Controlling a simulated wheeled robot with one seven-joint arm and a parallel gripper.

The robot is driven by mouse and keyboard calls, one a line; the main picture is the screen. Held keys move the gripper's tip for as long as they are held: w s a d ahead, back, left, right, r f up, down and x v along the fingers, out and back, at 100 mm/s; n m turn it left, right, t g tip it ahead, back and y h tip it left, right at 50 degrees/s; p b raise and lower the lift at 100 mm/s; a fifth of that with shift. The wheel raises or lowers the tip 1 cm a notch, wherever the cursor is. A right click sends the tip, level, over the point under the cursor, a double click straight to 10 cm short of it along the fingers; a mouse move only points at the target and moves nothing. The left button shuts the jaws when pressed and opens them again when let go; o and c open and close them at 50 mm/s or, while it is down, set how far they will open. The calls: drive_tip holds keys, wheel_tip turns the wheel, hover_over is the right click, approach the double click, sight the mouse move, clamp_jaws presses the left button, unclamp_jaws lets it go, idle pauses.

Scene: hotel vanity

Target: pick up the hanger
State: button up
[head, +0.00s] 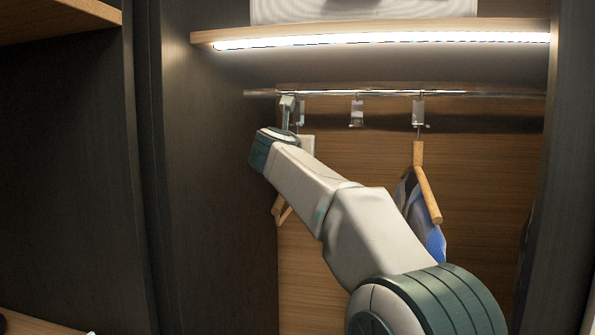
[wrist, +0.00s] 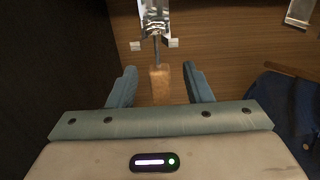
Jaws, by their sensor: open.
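A wooden hanger (head: 282,211) hangs at the left of the closet rail in the head view, mostly hidden behind my arm. In the wrist view its wooden neck (wrist: 160,84) and thin metal hook sit below a shiny metal holder (wrist: 155,22). My gripper (wrist: 160,80) is open, with one finger on each side of the neck and a visible gap on both sides.
The rail (head: 385,93) runs below a lit shelf (head: 370,35). An empty holder (head: 356,113) is at mid-rail. A second wooden hanger (head: 427,185) with a blue garment (head: 432,241) hangs to the right. A dark closet wall (head: 215,180) stands close on the left.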

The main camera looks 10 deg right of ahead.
clamp_jaws()
drive_tip(key=shift+r, duration=0.15)
drive_tip(key=shift+r, duration=0.5)
drive_tip(key=b+v, duration=0.6)
drive_tip(key=v, duration=1.2)
drive_tip(key=shift+r, duration=0.1)
drive_tip(key=shift+s, duration=0.15)
